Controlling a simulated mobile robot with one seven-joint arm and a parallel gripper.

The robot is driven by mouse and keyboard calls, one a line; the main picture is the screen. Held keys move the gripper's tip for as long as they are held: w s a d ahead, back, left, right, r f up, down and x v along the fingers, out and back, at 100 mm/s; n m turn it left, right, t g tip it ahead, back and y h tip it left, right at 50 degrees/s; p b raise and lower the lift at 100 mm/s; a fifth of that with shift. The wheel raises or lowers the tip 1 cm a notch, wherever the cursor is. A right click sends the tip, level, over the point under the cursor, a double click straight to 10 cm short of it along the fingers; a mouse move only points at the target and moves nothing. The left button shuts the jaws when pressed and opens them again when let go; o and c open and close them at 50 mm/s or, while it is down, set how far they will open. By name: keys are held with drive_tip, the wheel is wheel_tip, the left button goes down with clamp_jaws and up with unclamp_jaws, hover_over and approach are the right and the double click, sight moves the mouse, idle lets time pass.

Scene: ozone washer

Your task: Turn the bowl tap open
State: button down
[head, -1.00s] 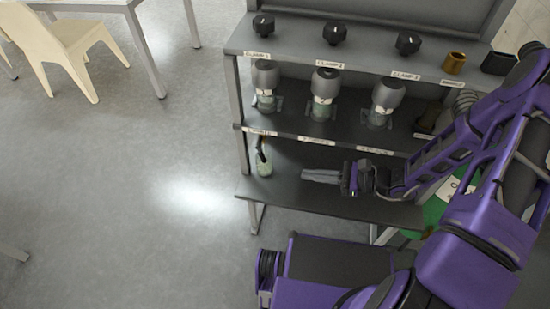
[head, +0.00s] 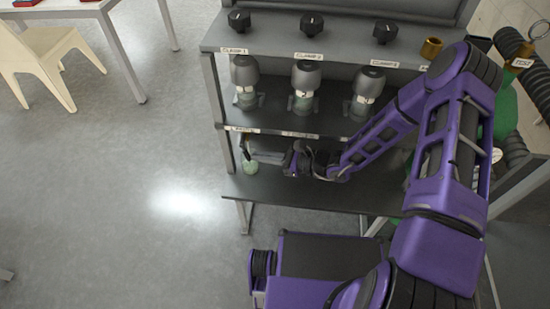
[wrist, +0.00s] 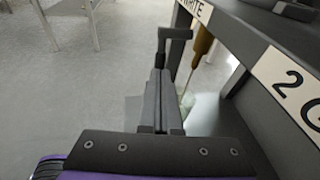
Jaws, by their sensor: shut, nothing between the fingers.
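Below is a pale green glass bowl (wrist: 187,101), partly hidden by my fingers. The bowl (head: 250,167) also shows at the left end of the lower shelf in the head view. My gripper (wrist: 159,72) is shut and empty; in the head view it (head: 262,156) reaches left beside the bowl.
The labelled shelf edge (wrist: 285,75) runs close on the right in the wrist view. Above, several grey-capped jars (head: 306,85) stand on the middle shelf and black knobs (head: 312,23) on the top. Open floor (head: 120,180) lies left; a cream chair (head: 50,60) is far left.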

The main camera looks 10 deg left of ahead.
drive_tip(key=shift+w+a+f, duration=0.1)
drive_tip(key=shift+a, duration=0.2)
drive_tip(key=shift+a+f+b, duration=0.3)
drive_tip(key=shift+a+f, duration=0.3)
drive_tip(key=shift+d, duration=0.1)
drive_tip(key=f+v, duration=0.3)
drive_tip(key=v, duration=1)
drive_tip(key=shift+d+p, duration=0.3)
drive_tip(key=shift+d, duration=0.35)
drive_tip(key=shift+f, duration=0.15)
